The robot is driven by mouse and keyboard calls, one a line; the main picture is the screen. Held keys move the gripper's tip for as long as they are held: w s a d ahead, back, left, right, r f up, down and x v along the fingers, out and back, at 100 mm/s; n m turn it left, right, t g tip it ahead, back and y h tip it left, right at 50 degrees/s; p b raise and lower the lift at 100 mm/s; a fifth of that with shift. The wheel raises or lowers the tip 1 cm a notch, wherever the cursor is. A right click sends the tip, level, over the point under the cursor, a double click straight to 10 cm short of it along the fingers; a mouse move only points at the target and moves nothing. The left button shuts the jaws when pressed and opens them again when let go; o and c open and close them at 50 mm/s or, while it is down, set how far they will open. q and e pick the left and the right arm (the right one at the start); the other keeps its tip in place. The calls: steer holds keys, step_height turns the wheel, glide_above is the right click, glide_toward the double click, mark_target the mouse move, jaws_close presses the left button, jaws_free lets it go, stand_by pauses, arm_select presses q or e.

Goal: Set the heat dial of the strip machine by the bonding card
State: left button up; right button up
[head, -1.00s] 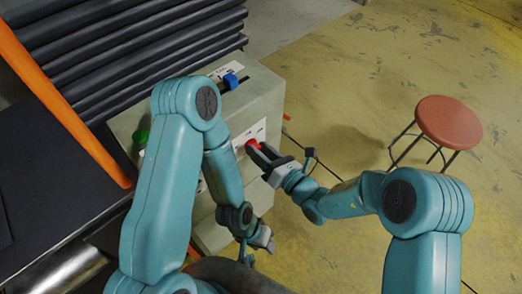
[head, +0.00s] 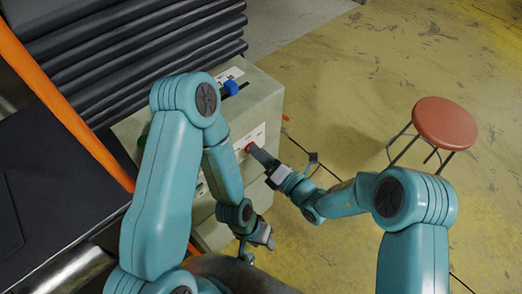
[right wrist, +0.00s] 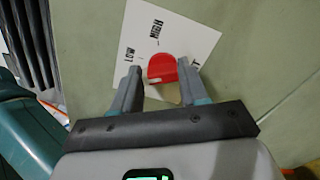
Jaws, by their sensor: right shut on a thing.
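The strip machine is a pale green-grey box (head: 262,97) at centre left in the head view. Its red dial (right wrist: 162,68) sits on a white plate (right wrist: 190,38) reading LOW and HIGH; a third word is mostly hidden by a finger. A small pale mark shows at the dial's lower edge. My right gripper (right wrist: 160,70) is shut on the red dial, one finger on each side; it also shows in the head view (head: 256,152). My left gripper (head: 264,238) hangs low beside the machine, its jaws unclear. I cannot make out a bonding card.
A blue knob (head: 231,88) with a white label is on the machine's top; a green knob (head: 142,141) is mostly hidden by my left arm. Dark rolls are stacked behind. An orange bar (head: 65,100) crosses at left. A red stool (head: 445,123) stands right on open yellow floor.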

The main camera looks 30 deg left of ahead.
steer(key=m+p, duration=0.2)
steer(key=m, duration=0.3)
steer(key=shift+w+f+m, duration=0.1)
steer(key=shift+m, duration=0.3)
stand_by(0.4)
steer(key=o, duration=1.1)
steer(key=shift+c, duration=0.2)
steer(key=v, duration=1.6)
steer(key=shift+d, duration=0.2)
steer(key=shift+s+f, duration=0.1)
steer(key=shift+s, duration=0.1)
